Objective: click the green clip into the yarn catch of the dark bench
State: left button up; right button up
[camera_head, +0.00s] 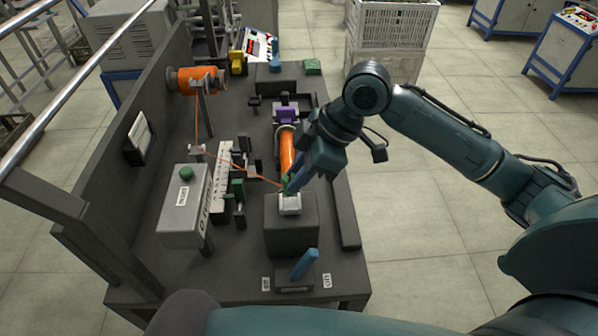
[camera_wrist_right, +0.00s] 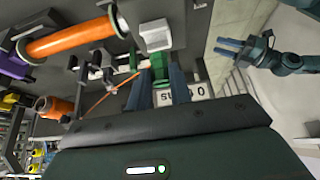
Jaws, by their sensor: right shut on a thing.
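The green clip (camera_wrist_right: 158,68) is between the fingers of my right gripper (camera_wrist_right: 160,80). In the head view my right gripper (camera_head: 291,184) is just above a pale grey block (camera_head: 289,205) on a dark pedestal (camera_head: 291,238) of the dark bench (camera_head: 225,278). An orange yarn (camera_head: 240,168) runs taut from the left side to the clip. I cannot tell whether the clip touches the pale block, or which part is the yarn catch. My left gripper (camera_wrist_right: 230,46) shows open and empty in the right wrist view, off to the upper right.
An orange bobbin (camera_head: 188,81) is at the bench's back left. An orange rod (camera_head: 287,150) lies behind my right gripper. A grey box (camera_head: 183,215), a green-and-black fixture (camera_head: 238,192) and a blue lever (camera_head: 303,264) stand around. The floor right of the bench is clear.

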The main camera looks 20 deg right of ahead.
aim_at(299, 201)
jog(key=shift+f+b, duration=0.5)
jog(key=shift+f, duration=1.4)
jog(key=o, duration=1)
jog(key=v, duration=1.3)
jog(key=shift+s, duration=0.15)
